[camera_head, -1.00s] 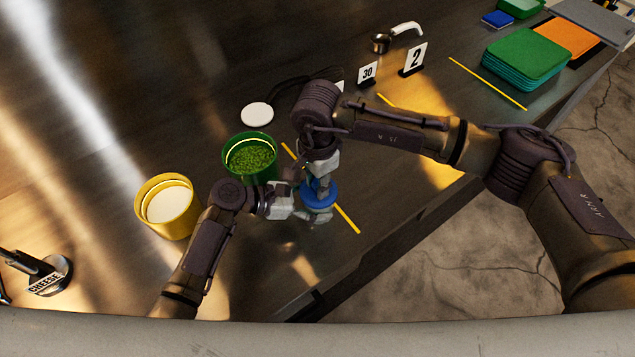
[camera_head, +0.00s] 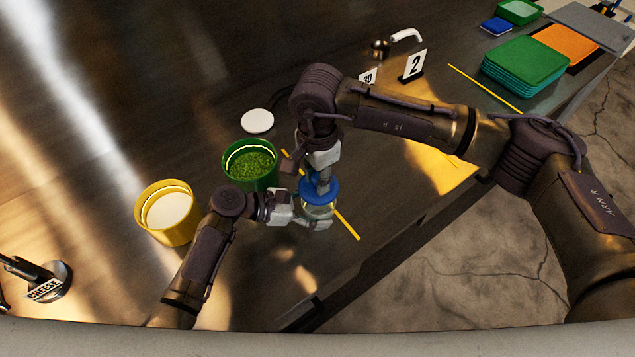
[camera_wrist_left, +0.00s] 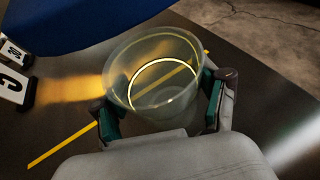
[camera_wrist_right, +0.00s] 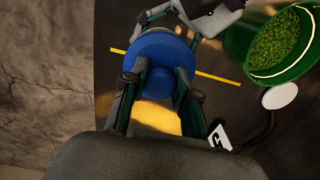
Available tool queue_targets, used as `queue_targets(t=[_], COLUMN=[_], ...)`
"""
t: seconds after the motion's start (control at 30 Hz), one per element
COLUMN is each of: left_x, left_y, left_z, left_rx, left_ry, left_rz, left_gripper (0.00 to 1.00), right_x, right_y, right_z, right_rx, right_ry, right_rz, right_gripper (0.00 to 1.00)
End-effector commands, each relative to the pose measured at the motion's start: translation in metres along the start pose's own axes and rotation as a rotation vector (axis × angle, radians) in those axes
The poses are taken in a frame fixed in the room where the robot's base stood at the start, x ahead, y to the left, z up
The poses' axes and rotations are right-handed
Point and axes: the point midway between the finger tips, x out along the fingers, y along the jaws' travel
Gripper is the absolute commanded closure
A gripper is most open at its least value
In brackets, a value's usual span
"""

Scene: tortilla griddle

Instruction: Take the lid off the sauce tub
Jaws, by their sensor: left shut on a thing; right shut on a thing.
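The sauce tub (camera_head: 318,211) is a small clear cup on the dark counter. My left gripper (camera_head: 305,212) is shut around its sides, with a finger on either side in the left wrist view (camera_wrist_left: 160,103). The blue lid (camera_head: 320,189) is round with a knob on top. My right gripper (camera_head: 323,181) points down and is shut on the knob. In the left wrist view the tub's rim (camera_wrist_left: 150,55) is uncovered, and the lid (camera_wrist_left: 80,22) hangs apart from it. I see no clear contents in the tub.
A green tub (camera_head: 236,176) of chopped greens stands close behind my left gripper, and a yellow tub (camera_head: 165,226) to its left. A white disc (camera_head: 257,121) lies behind. A yellow strip (camera_head: 345,223) crosses the counter beside the sauce tub. The counter's edge is nearby at right.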

Motion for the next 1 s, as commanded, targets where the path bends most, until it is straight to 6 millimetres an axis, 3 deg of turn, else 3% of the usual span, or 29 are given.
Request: queue_targets(t=[0.1, 0.3, 0.33, 0.47, 0.83, 1.0], left_x=[0.0, 0.0, 0.0, 0.0, -0.002, -0.022], left_y=[0.0, 0.0, 0.0, 0.0, 0.0, 0.0], left_z=[-0.001, -0.001, -0.001, -0.001, 0.0, -0.001], left_rx=[-0.001, -0.001, -0.001, -0.001, 0.0, 0.0], left_ry=[0.002, 0.002, 0.002, 0.002, 0.001, 0.002], left_rz=[-0.001, -0.001, -0.001, -0.001, 0.001, 0.001], left_gripper=[0.89, 0.89, 0.22, 0.0, 0.0, 0.0], right_x=[-0.011, -0.011, -0.011, -0.011, -0.011, -0.011], right_y=[0.0, 0.0, 0.0, 0.0, 0.0, 0.0], right_z=[0.0, 0.0, 0.0, 0.0, 0.0, 0.0], right_rx=[-0.001, 0.0, 0.0, 0.0, 0.0, 0.0], right_ry=[0.001, 0.0, 0.0, 0.0, 0.0, 0.0], right_rz=[-0.001, 0.001, 0.001, 0.001, 0.001, 0.001], right_gripper=[1.0, 1.0, 1.0, 1.0, 1.0, 1.0])
